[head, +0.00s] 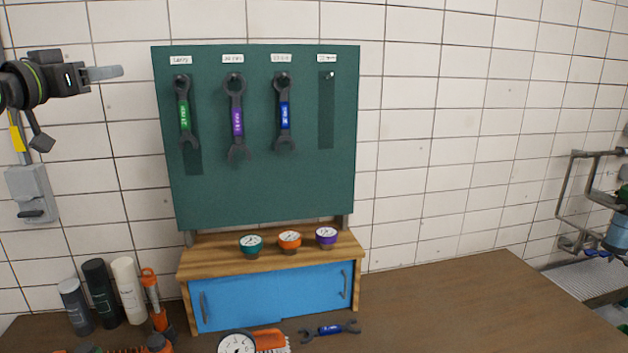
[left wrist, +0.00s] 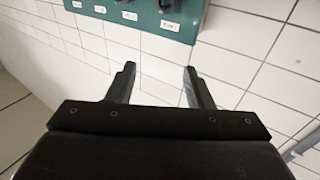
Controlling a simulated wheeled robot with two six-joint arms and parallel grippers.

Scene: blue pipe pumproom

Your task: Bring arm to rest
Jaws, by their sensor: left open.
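My left gripper (head: 104,73) is at the upper left in the head view, raised beside the left edge of the green tool board (head: 265,190). In the left wrist view its two fingers (left wrist: 160,85) stand apart with nothing between them, in front of white wall tiles. Three wrenches hang on the board: a green-banded wrench (head: 184,115), a purple-banded wrench (head: 237,121) and a blue-banded wrench (head: 284,115). The rightmost marked place on the board (head: 326,115) holds no wrench. My right gripper is not in view.
A wooden cabinet (head: 185,270) with blue doors carries teal (head: 251,246), orange (head: 289,242) and purple (head: 326,237) gauges. A blue-banded wrench (head: 330,329) lies on the brown worktop (head: 450,310). Bottles (head: 101,292) stand at left. The worktop's right side is clear.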

